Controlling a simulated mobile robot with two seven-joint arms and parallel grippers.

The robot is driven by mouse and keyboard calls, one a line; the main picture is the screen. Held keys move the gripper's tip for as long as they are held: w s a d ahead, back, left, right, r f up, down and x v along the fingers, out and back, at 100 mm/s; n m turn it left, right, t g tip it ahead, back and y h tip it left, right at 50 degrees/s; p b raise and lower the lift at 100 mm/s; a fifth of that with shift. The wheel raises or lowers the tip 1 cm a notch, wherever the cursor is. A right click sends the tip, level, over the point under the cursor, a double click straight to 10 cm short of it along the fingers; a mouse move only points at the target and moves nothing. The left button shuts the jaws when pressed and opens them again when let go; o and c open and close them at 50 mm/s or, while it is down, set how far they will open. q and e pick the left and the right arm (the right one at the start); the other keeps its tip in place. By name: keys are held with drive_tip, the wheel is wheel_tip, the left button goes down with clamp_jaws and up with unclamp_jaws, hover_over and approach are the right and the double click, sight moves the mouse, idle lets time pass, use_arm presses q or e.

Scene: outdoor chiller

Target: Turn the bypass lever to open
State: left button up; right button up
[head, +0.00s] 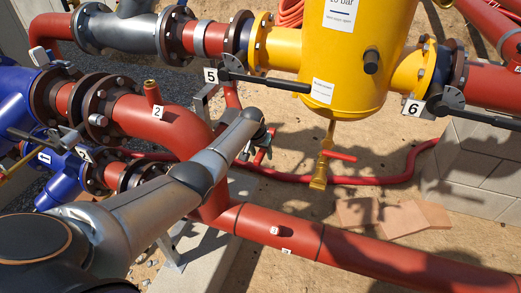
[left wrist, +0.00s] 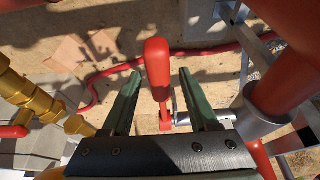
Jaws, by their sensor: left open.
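A red lever handle (left wrist: 157,62) with a rounded end lies between the two fingers of my left gripper (left wrist: 160,75) in the left wrist view. The fingers are open, one on each side, with gaps between them and the handle. No label shows on this handle, so I cannot tell from a tag that it is the bypass lever. In the head view my left gripper (head: 257,138) is at the end of the silver arm, near the middle. A small part of the red lever (head: 262,156) shows there; the arm and gripper hide the rest. My right gripper is not in view.
Black levers tagged 5 (head: 270,83) and 6 (head: 478,115) flank the yellow vessel (head: 358,55). A yellow drain valve with a red handle (head: 339,156) hangs below it. A red pipe (head: 370,255) crosses the front. Concrete blocks (head: 475,165) stand at right.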

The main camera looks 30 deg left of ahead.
use_arm(q)
drive_tip(key=shift+s+r+p, duration=0.15)
drive_tip(key=shift+r+p, duration=0.25)
drive_tip(key=shift+r, duration=0.15)
drive_tip(key=p+v, duration=0.2)
drive_tip(key=v, duration=0.9)
drive_tip(key=shift+p, duration=0.4)
drive_tip(key=shift+s+d+r, duration=0.1)
drive_tip(key=shift+s, duration=0.05)
